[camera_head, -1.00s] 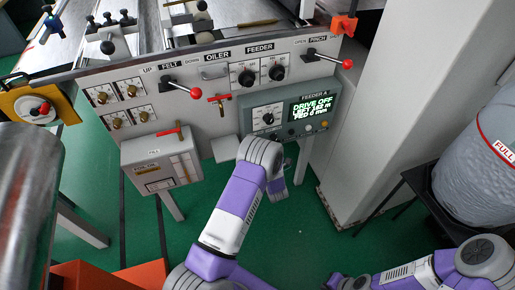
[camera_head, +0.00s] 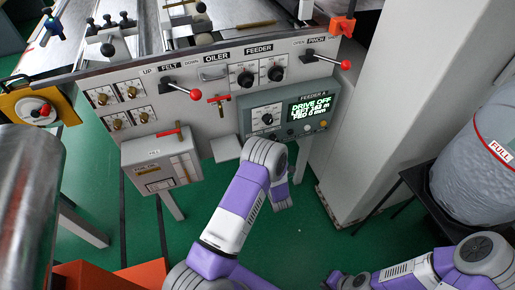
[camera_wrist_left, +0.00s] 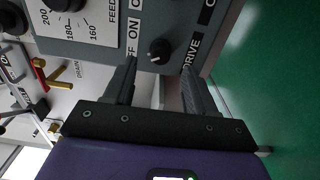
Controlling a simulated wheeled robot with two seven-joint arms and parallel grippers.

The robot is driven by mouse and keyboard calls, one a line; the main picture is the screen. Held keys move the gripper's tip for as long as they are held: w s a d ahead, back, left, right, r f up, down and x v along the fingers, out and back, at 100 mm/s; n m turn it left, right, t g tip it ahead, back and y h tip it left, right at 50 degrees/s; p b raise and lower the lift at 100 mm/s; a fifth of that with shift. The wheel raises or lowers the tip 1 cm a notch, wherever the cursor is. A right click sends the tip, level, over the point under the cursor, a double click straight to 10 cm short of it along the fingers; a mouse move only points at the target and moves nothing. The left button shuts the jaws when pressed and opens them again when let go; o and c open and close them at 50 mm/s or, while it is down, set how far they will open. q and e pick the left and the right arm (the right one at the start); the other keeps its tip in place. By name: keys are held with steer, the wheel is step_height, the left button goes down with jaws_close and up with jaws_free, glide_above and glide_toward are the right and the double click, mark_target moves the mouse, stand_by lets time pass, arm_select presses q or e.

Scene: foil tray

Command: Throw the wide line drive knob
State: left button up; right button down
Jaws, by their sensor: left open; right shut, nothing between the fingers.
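The drive knob (camera_wrist_left: 160,50) is a small black knob on the grey Feeder A panel, beside the word DRIVE in the left wrist view. Its white mark points toward the OFF lettering. My left gripper (camera_wrist_left: 159,70) is open, its dark fingertips on either side of the knob's line. I cannot tell whether they touch it. In the head view my left arm's wrist hides the fingers and the area around the knob. The Feeder A display (camera_head: 309,109) reads DRIVE OFF. My right gripper (camera_head: 345,281) is shut and empty at the bottom, apart from the panel.
A graduated dial (camera_head: 268,119) sits above the knob on the same panel. Red-tipped levers (camera_head: 195,94) and (camera_head: 345,64) stick out nearby. A grey box (camera_head: 160,162) stands to the left. A white column (camera_head: 390,100) and wrapped roll (camera_head: 480,165) stand right.

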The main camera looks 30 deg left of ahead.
arm_select(q)
steer(key=v, duration=0.3)
steer(key=shift+s+d+p, duration=0.25)
steer(key=shift+d+p, duration=0.05)
steer(key=s+d+f+m+g+h+p, duration=0.45)
steer(key=s+d+f+m+h, duration=0.3)
steer(key=d+m+h, duration=0.4)
steer(key=s+d+r+m+g+h+p, duration=0.1)
steer(key=s+d+r+m+g+h, duration=0.1)
steer(key=s+m, duration=0.5)
steer(key=s+d+r+m+g+h+p, duration=0.2)
steer(key=s+d+m+g+h, duration=0.2)
steer(key=s+m, duration=0.3)
steer(key=s+d, duration=0.1)
steer(key=s, duration=0.2)
steer(key=shift+s+d+g, duration=0.35)
steer(key=shift+s+d, duration=0.05)
steer(key=shift+h, duration=0.25)
stand_by(1.6)
